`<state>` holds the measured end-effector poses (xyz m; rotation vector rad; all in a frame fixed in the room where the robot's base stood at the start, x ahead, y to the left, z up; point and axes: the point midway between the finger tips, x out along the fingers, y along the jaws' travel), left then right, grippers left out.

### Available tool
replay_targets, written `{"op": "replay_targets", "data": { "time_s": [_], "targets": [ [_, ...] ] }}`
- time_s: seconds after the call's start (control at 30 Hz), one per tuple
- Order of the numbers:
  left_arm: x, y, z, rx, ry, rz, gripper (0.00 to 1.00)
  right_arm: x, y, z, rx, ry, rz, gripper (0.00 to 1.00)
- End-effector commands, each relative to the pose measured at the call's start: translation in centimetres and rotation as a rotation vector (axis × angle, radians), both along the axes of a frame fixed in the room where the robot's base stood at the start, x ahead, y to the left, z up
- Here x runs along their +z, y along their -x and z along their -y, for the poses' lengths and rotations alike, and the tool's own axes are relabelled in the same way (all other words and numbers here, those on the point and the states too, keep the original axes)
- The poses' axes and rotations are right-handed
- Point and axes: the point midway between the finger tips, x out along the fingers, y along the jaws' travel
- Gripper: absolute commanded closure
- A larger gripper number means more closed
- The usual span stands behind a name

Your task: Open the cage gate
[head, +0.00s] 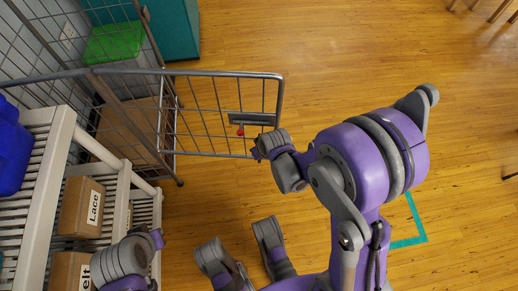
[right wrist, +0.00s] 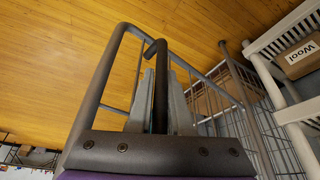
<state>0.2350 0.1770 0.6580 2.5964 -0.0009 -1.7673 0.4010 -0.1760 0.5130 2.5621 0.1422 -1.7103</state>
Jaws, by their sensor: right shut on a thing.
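The cage gate (head: 205,112), a grey wire panel in a tube frame, reaches out to the right from the cage's post (head: 177,165) over the wooden floor. A grey latch plate with a red knob (head: 240,131) sits near its free end. My right gripper (head: 259,151) is at the gate's free end. In the right wrist view its two fingers (right wrist: 162,105) are shut on a dark bar (right wrist: 160,80) of the gate, beside the frame tube (right wrist: 97,85). My left gripper (head: 157,239) is beside the white shelf at lower left; its finger opening is unclear.
A white slatted shelf (head: 62,140) at left holds a blue item (head: 12,147) and a box marked Lace (head: 83,207). A bin with a green lid (head: 115,42) stands behind the cage mesh. A teal cabinet (head: 178,28) is at the back. Floor right of the gate is clear.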

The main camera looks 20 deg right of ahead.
Motion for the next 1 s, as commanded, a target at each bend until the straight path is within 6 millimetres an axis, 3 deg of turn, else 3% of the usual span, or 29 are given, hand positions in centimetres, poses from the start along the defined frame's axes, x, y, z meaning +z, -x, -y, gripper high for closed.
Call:
{"op": "replay_targets", "data": {
  "time_s": [0.37,0.4,0.53,0.87,1.0],
  "targets": [
    [0.0,0.0,0.0,0.000,0.000,0.000,1.00,0.0,0.3,0.4,-0.002,0.010,-0.006,1.00],
    [0.0,0.0,0.0,0.000,0.000,0.000,1.00,0.0,0.3,0.4,-0.002,0.010,-0.006,0.77],
    [0.0,0.0,0.0,0.000,0.000,0.000,1.00,0.0,0.2,0.3,-0.002,0.007,-0.004,0.54],
    [0.1,0.0,0.0,0.000,0.000,0.000,1.00,0.2,0.2,0.1,-0.001,0.004,-0.003,0.53],
    [0.8,0.1,0.0,0.000,0.000,0.002,1.00,1.7,0.8,0.2,-0.001,0.003,-0.002,0.53]
  ]
}}
